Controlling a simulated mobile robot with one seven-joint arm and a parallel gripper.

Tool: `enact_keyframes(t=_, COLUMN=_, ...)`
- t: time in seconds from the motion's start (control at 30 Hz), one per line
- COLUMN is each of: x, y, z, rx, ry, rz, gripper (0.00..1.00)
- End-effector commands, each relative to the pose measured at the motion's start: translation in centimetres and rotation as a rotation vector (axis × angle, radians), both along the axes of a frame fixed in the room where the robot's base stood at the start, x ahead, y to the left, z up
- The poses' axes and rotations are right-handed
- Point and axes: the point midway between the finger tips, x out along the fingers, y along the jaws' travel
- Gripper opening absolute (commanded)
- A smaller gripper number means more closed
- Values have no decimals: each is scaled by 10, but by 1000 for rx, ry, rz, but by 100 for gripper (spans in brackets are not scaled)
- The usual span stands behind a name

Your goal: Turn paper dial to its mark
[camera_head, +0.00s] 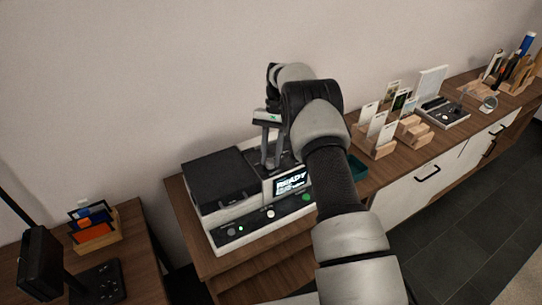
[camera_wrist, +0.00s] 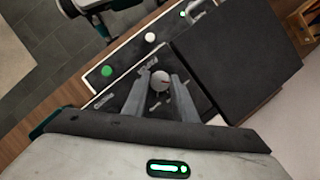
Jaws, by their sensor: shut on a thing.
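The paper dial (camera_wrist: 160,80) is a small round grey-white knob with a red line on its face, set in the dark top panel of the printer-like machine. In the wrist view my gripper (camera_wrist: 159,84) has its two fingers on either side of the dial, shut on it. Small printed labels lie on the panel around the dial, too small to read. In the head view my gripper (camera_head: 268,165) reaches down onto the machine (camera_head: 240,238) behind its screen, and the dial itself is hidden there.
The machine's lit screen (camera_head: 292,182) reads "READY". A black lidded box section (camera_head: 217,178) fills its left side. White and green buttons line the front. Card holders (camera_head: 378,140) stand on the cabinet to the right. A side table with an orange-and-blue card rack (camera_head: 95,232) is at left.

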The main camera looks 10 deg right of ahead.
Motion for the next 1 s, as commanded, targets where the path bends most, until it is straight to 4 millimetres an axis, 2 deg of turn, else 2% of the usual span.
enact_keyframes(t=0.43, x=1, y=-1, z=0, rx=-2, ry=-3, rz=10, gripper=3)
enact_keyframes(t=0.47, x=1, y=-1, z=0, rx=-1, ry=-2, rz=10, gripper=27)
enact_keyframes(t=0.57, x=0, y=0, z=0, rx=-1, ry=-2, rz=10, gripper=43)
enact_keyframes(t=0.87, x=1, y=0, z=1, rx=0, ry=-2, rz=9, gripper=43)
enact_keyframes(t=1.0, x=6, y=-2, z=11, rx=0, ry=-4, rz=9, gripper=43)
